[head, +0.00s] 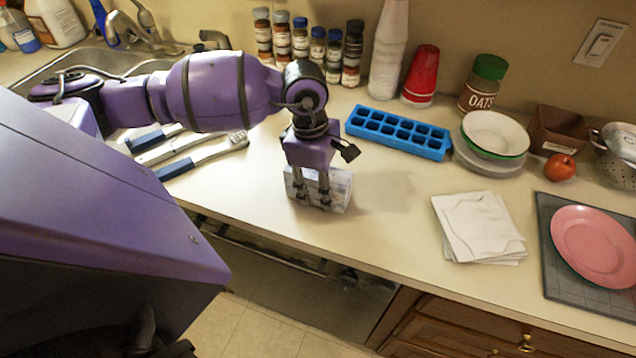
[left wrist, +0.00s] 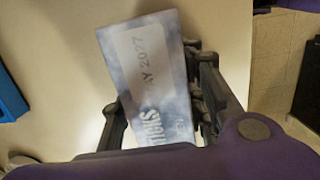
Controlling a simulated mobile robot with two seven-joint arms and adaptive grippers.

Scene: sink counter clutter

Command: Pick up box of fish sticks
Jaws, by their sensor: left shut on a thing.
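The box of fish sticks (head: 336,191) is a small pale blue and white carton near the front edge of the counter in the head view. My left gripper (head: 312,200) reaches down over it from above, with its fingers around the box. In the left wrist view the box (left wrist: 150,75) shows printed letters and sits between the fingers of my left gripper (left wrist: 160,115), which is shut on it. I cannot tell whether the box touches the counter. My right gripper is not in view.
A blue ice tray (head: 398,133) lies behind and right of the box. Stacked bowls (head: 494,133), white papers (head: 478,228) and a pink plate (head: 594,246) on a grey mat are farther right. Counter around the box is clear.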

